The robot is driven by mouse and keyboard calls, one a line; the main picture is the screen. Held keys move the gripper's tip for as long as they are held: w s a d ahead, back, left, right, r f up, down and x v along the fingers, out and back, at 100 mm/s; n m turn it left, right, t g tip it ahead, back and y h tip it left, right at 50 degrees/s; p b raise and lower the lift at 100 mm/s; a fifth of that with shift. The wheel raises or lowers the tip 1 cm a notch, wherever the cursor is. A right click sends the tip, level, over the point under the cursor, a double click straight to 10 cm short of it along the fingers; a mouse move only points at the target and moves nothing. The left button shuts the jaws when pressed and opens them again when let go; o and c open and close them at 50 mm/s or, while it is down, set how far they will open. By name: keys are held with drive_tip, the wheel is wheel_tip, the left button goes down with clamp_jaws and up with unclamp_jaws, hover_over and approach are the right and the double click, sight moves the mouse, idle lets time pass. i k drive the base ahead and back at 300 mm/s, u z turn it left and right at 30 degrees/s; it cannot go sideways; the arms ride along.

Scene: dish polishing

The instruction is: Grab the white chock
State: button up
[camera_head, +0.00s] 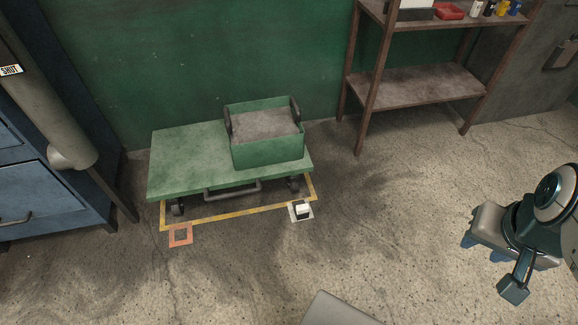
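The white chock (303,209) is a small white block with dark lower parts. It sits on a pale square floor marker (292,214), at the front right corner of a yellow floor outline, close to the cart's right front wheel. My gripper (470,229) is at the right side of the view, well to the right of the chock and apart from it. Its fingers are small and partly hidden by my arm, so I cannot tell whether they are open. Nothing is visibly held.
A green wheeled cart (187,160) carries a green box (268,150) inside the yellow outline (235,216). An orange square marker (181,235) lies at front left. A blue cabinet (40,190) stands left and a shelf rack (420,90) at back right. The floor between chock and gripper is clear.

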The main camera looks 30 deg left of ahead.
sight(301, 208)
drive_tip(key=u, duration=0.9)
drive_tip(key=i, duration=1.3)
drive_tip(key=u, duration=0.55)
